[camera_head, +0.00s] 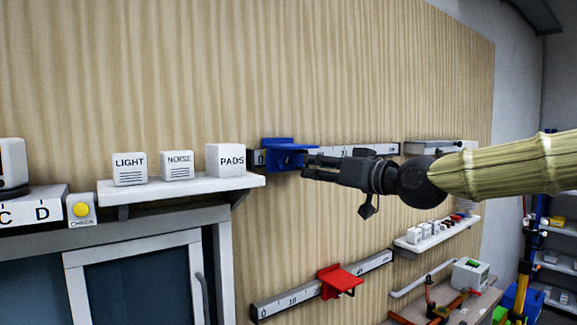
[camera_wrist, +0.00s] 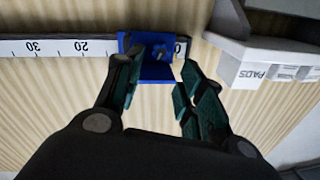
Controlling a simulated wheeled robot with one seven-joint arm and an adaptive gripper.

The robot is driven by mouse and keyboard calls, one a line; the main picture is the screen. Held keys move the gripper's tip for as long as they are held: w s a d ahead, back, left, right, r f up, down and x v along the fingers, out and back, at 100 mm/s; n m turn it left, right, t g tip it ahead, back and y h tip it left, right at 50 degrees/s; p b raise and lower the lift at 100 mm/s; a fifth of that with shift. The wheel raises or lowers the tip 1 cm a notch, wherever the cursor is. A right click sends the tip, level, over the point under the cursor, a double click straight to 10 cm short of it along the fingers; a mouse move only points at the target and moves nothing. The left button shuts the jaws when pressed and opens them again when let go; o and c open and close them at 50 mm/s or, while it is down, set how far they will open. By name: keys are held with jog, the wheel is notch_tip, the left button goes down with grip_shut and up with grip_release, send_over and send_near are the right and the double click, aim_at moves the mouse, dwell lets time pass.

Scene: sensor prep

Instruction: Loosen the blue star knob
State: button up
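A blue bracket (camera_head: 280,146) sits on the upper ruler rail, near its left end, on the wood wall. In the wrist view the bracket (camera_wrist: 155,68) shows between my two fingertips. My gripper (camera_head: 306,167) reaches in from the right, at the bracket's lower right edge. In the wrist view my gripper (camera_wrist: 164,60) is open, with a gap between its fingers. I cannot tell if either finger touches the bracket.
A white shelf (camera_head: 180,191) with LIGHT, NOISE and PADS boxes is close at the left. A red bracket (camera_head: 339,278) sits on a lower ruler rail (camera_head: 290,301). Another small shelf (camera_head: 437,235) with several blocks is below my arm. The wall above the rail is clear.

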aim_at(287, 163)
jog(key=p+x, duration=0.5)
jog(key=x, duration=0.5)
jog(key=shift+w+a+r+p, duration=0.1)
jog(key=shift+w+a+p, duration=0.2)
jog(key=shift+p, duration=0.1)
jog(key=shift+c, duration=0.5)
jog(key=c, duration=0.7)
